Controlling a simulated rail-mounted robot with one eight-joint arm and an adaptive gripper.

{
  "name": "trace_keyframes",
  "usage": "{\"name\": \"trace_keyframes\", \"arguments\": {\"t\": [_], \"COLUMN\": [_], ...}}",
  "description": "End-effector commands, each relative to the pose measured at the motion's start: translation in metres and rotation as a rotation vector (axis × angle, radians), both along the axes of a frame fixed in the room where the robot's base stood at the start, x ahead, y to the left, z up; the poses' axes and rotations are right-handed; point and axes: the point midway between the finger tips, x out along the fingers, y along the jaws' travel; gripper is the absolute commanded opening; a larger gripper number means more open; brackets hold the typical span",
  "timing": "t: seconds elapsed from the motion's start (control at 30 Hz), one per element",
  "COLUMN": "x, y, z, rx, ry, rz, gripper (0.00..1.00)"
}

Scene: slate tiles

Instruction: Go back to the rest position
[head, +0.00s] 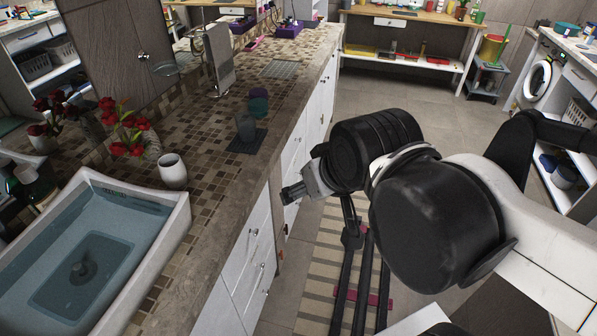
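My arm reaches in from the right side of the head view, bent above the floor beside the counter. My gripper (289,195) is at its end, pointing left toward the white cabinet fronts, just off the counter's edge. It is small and seen side-on, so I cannot tell whether its fingers are open or shut. I see no object at its tip.
A striped rug (318,270) lies below my arm. Open floor (440,95) lies beyond.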

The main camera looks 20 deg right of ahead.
Motion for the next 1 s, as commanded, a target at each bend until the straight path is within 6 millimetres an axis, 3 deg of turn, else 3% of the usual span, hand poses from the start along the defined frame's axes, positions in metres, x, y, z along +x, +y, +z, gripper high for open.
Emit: {"name": "trace_keyframes", "arguments": {"t": [0.37, 0.6, 1.0], "x": [-0.002, -0.002, -0.002], "y": [0.0, 0.0, 0.0], "z": [-0.004, -0.026, -0.023], "rx": [0.005, 0.004, 0.004], "ry": [-0.004, -0.003, -0.003], "rz": [-0.007, -0.006, -0.006], "gripper": [0.67, 0.67, 0.67]}}
